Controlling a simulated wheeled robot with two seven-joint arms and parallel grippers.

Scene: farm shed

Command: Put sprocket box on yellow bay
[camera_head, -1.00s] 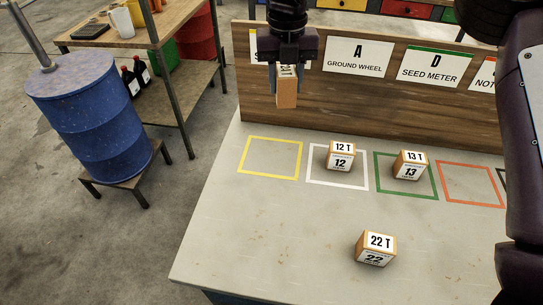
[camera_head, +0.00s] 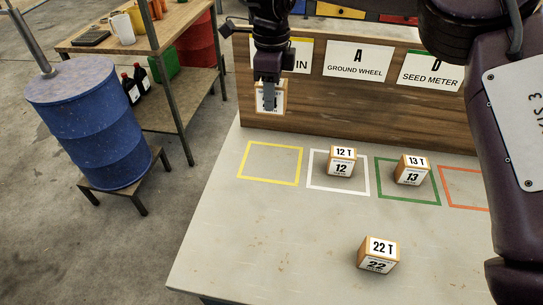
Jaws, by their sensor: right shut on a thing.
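My right gripper (camera_head: 268,95) is at the upper left of the bench, pointing down. It is shut on a small orange-and-white sprocket box (camera_head: 279,99), partly hidden by the gripper, held in the air in front of the sign board. The yellow bay (camera_head: 241,160), a yellow outline on the bench top, lies empty below and in front of the held box. My left gripper is not in view.
A 12 T box (camera_head: 341,161) stands in the white bay (camera_head: 312,170), and a 13 T box (camera_head: 412,170) in the green bay (camera_head: 381,178). A red-orange bay (camera_head: 449,187) is partly hidden by my arm. A 22 T box (camera_head: 378,255) stands nearer the front. The bench's front left is clear.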

